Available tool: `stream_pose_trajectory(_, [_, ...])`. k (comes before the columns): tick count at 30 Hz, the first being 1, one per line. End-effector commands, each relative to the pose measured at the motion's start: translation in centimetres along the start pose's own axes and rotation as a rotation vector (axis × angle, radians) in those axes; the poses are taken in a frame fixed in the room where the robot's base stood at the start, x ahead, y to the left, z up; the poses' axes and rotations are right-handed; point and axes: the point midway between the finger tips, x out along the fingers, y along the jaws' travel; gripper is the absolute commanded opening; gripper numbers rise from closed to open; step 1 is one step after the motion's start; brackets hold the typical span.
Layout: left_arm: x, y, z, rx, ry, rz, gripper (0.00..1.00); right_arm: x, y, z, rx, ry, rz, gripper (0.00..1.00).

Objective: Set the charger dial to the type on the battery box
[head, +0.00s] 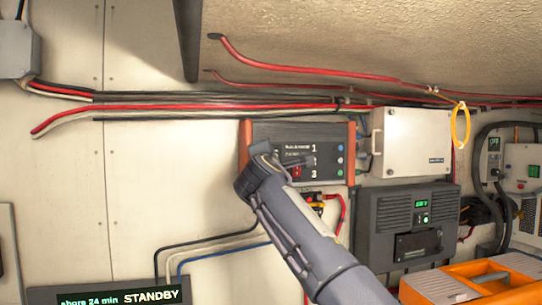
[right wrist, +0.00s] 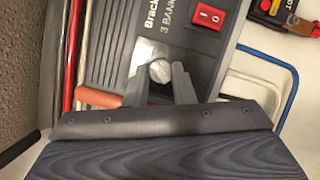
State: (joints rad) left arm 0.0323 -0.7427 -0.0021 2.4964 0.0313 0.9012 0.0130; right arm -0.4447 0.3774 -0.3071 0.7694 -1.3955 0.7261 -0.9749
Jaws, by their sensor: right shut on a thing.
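The charger (head: 265,132) is a dark grey unit with red-brown ends on the wall, with the numbers 1, 2 and 3 and small coloured lights at its right. It fills the upper part of the right wrist view (right wrist: 110,55), where "3 BANK" and a red rocker switch (right wrist: 207,17) show. My right gripper (head: 290,161) is at the charger's face. In the wrist view its fingers (right wrist: 160,82) are shut on the grey metal dial (right wrist: 159,70). The dial's pointer setting and type marks cannot be read. No battery box label is legible. My left gripper is out of view.
A pale box (head: 410,140) and a dark unit with a green display (head: 405,225) are right of the charger. An orange case (head: 460,285) stands lower right. A status display (head: 120,297) reads "STANDBY". Red and black cables run above the charger.

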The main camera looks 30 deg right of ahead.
Motion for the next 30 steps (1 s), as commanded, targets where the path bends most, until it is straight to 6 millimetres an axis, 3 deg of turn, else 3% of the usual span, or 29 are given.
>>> stream_pose_trajectory(10, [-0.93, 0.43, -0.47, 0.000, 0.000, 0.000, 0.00, 0.02, 0.16, 0.06, 0.134, 0.005, -0.056, 0.00])
stream_pose_trajectory(27, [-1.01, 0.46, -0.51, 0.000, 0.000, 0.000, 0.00, 0.02, 0.08, 0.06, 0.159, 0.006, -0.066, 0.00])
stream_pose_trajectory(28, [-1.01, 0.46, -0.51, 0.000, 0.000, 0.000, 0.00, 0.02, 0.08, 0.07, 0.159, 0.006, -0.066, 0.27])
stream_pose_trajectory(30, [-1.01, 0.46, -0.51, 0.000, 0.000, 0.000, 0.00, 0.02, 0.09, 0.07, 0.159, 0.006, -0.066, 0.36])
